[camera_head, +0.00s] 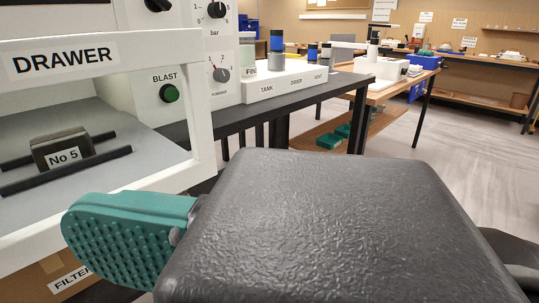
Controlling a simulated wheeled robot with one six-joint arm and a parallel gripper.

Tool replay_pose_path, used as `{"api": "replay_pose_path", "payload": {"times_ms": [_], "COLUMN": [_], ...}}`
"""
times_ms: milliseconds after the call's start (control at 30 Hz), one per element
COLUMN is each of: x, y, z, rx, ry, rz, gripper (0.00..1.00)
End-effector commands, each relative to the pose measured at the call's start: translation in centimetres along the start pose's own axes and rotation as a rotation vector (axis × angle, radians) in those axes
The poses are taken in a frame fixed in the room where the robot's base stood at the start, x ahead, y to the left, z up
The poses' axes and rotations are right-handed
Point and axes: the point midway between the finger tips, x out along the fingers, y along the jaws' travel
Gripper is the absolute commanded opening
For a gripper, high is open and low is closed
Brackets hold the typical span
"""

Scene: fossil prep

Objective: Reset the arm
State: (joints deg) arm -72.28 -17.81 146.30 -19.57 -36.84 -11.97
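A large black textured body fills the lower middle of the head view, very close to the camera; it looks like part of my arm. From its left side sticks out a teal studded pad, which looks like a finger of my gripper (125,240). Only one pad shows, so I cannot tell whether the gripper is open or shut, and nothing held is visible. The pad is in front of the lower edge of the white cabinet (105,205) marked DRAWER.
Inside the cabinet, a dark block labelled No 5 (62,152) sits between two black rails. A green BLAST button (168,93) and knobs are on the panel behind. A white rack (285,82) of jars stands on a dark bench. Open floor (450,130) lies to the right.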

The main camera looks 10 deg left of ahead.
Motion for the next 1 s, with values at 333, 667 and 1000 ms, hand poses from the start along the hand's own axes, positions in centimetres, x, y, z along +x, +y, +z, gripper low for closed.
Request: {"api": "replay_pose_path", "payload": {"times_ms": [333,667,1000], "x": [-1.1,-12.2,-21.9], "y": [4.5,14.0,13.9], "z": [3.4,13.3,16.5], "rx": [0.055,0.443,0.824], "ry": [-0.189,-0.802,-1.124], "rz": [0.104,0.412,0.554], "gripper": [0.39,0.39,0.39]}}
